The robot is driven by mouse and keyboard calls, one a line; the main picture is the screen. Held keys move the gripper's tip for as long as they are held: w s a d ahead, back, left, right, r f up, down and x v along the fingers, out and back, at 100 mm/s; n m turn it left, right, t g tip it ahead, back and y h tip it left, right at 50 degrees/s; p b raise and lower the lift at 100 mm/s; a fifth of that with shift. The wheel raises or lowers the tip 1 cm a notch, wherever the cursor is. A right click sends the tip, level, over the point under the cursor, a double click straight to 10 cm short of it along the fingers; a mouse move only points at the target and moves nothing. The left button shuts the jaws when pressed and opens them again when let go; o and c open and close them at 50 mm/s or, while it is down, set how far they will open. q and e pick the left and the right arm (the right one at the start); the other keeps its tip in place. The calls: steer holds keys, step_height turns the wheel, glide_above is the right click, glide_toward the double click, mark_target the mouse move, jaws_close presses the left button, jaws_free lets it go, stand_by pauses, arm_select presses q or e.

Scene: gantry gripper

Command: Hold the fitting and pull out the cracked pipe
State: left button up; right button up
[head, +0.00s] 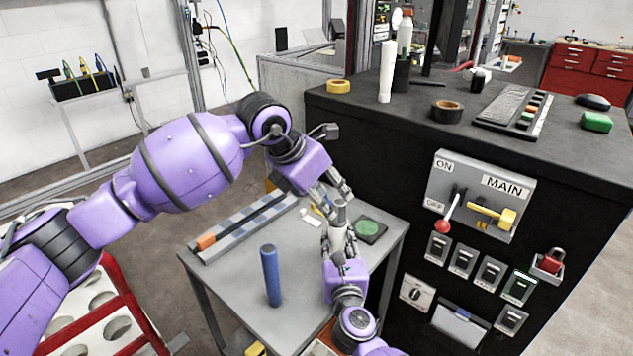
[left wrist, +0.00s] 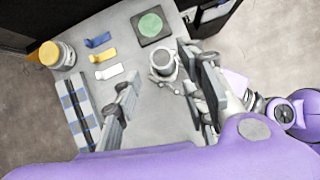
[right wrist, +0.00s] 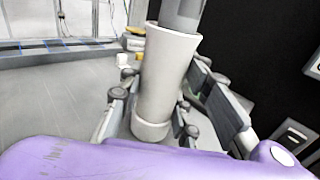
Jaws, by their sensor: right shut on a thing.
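The fitting (right wrist: 162,80) is a pale, flared upright sleeve, large in the right wrist view. A darker grey pipe (right wrist: 182,12) stands in its top; any crack cannot be made out. My right gripper (right wrist: 155,115) is shut around the fitting's lower part, and it also shows in the head view (head: 340,245). My left gripper (head: 335,190) is above it, its fingers pointing down. In the left wrist view my left gripper (left wrist: 165,95) is open, with wide-apart fingers and nothing between the pads. The round end of the pipe and fitting (left wrist: 163,62) shows beyond them.
A blue cylinder (head: 270,275) stands upright on the grey table (head: 225,285). A tray (head: 235,228) holds a long dark tool with an orange end. A green disc on a dark pad (head: 368,228) lies right of the grippers. The black cabinet (head: 400,190) stands close on the right.

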mark_target(334, 202)
arm_select(q)
steer(key=shift+x, duration=2.5)
jaws_close()
steer(key=shift+r, duration=1.6)
steer(key=shift+r, duration=0.1)
